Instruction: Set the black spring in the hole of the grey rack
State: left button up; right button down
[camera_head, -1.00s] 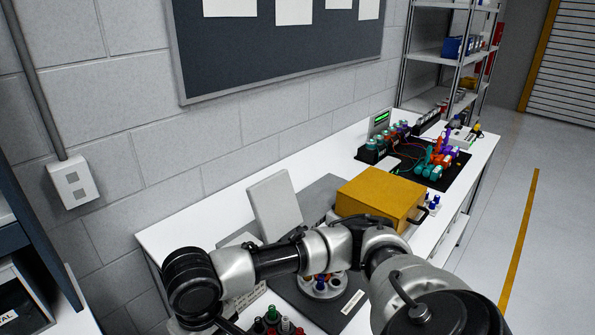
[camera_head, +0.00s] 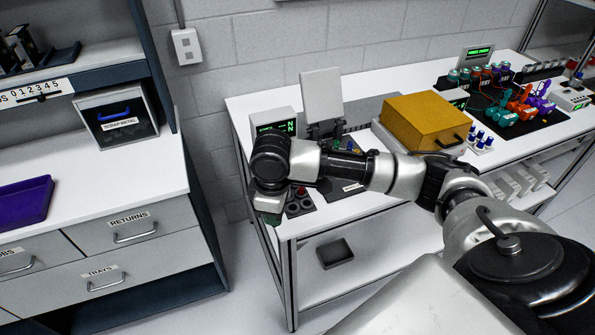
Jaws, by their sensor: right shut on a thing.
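My right arm reaches in from the lower right across the white bench (camera_head: 372,218). My right gripper (camera_head: 267,217) is at the arm's far end, pointing down at the bench's near left corner. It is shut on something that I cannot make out. I cannot pick out the black spring. A small dark grey holder (camera_head: 299,206) with red and dark round pieces stands just right of the gripper; I cannot tell whether it is the grey rack. My left gripper is not in view.
A yellow box (camera_head: 423,122) stands mid-bench, with blue-topped pieces (camera_head: 480,140) beside it. A black mat (camera_head: 515,118) with coloured parts lies farther right. At left are a purple tray (camera_head: 25,199) and a scrap metal bin (camera_head: 117,117). A dark tray (camera_head: 335,253) sits on the lower shelf.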

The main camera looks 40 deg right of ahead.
pick_arm(q)
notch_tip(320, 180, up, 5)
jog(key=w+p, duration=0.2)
jog(key=p, duration=0.3)
pick_arm(e)
jog(key=w+d+f+n, duration=0.2)
jog(key=d+n, duration=0.1)
jog(key=n, duration=0.2)
jog(key=w+d+f+n+b, duration=0.1)
jog(key=w+d+n, duration=0.2)
jog(key=n, duration=0.2)
jog(key=w+d+f+n+b, duration=0.1)
jog(key=w+d+f+n, duration=0.1)
jog(key=w+d+n, duration=0.1)
jog(key=shift+d+f+n, duration=0.3)
jog(key=shift+d+n, duration=0.25)
jog(key=shift+n, duration=0.65)
notch_tip(320, 180, down, 3)
jog(key=b, duration=0.4)
jog(key=shift+f, duration=0.2)
jog(key=shift+r, duration=0.25)
pick_arm(q)
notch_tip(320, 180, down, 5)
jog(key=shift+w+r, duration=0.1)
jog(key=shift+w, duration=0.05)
jog(key=shift+p, duration=0.3)
pick_arm(e)
jog(key=shift+f, duration=0.5)
